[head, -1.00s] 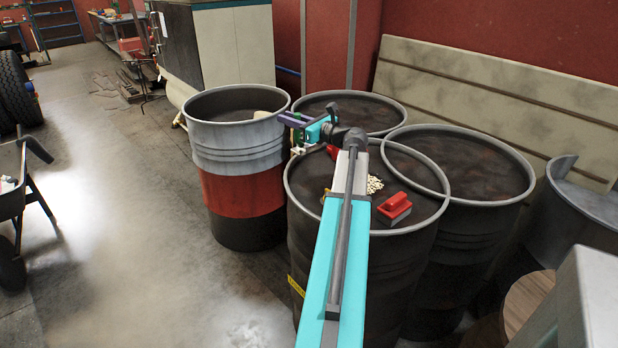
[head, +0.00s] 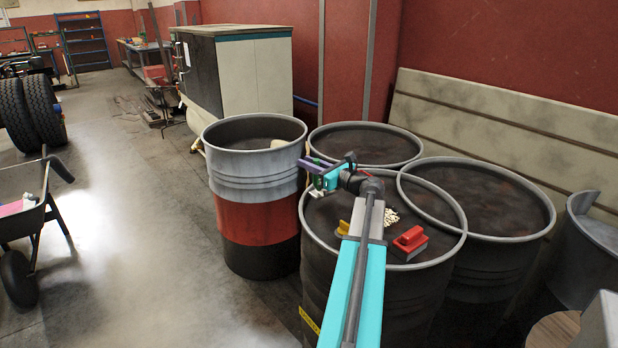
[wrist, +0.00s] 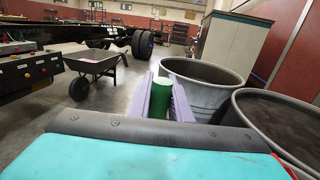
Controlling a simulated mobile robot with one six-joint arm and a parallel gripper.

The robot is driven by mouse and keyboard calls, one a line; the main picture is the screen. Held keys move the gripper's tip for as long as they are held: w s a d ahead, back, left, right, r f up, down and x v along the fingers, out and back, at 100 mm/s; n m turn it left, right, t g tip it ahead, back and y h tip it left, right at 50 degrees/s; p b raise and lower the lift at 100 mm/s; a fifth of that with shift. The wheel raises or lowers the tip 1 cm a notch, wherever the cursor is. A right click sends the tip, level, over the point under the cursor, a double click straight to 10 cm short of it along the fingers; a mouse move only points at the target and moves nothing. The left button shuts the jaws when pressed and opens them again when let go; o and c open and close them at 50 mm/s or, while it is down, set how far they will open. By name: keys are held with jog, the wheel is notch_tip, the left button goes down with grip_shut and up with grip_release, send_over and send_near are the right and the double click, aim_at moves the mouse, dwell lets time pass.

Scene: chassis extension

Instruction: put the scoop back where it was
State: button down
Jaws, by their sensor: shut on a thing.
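My gripper (head: 316,166) has purple fingers and is over the left rim of the near dark drum (head: 452,238). In the wrist view my gripper (wrist: 161,98) is closed around an upright green cylinder (wrist: 162,90), which looks like the scoop's handle. In the head view a bit of green shows at the fingers with a small pale part below it. The rest of the scoop is hidden by my gripper and arm. A small heap of white pellets (head: 390,216) lies on this drum's top, right of my wrist.
A red-handled block (head: 408,243) and a yellow item (head: 343,228) are on the near drum. An open grey-and-red drum (head: 257,218) with a cream object (head: 278,143) inside stands left. Two more dark drums stand behind. A wheelbarrow (head: 25,220) is at far left; the floor between is clear.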

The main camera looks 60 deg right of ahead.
jog(key=shift+f, duration=0.45)
jog(key=shift+f, duration=2)
jog(key=c, duration=1.6)
grip_release()
jog(key=s, duration=0.4)
jog(key=s+a, duration=0.1)
jog(key=s, duration=0.3)
jog(key=s+b, duration=0.1)
jog(key=s, duration=0.3)
jog(key=shift+a, duration=0.25)
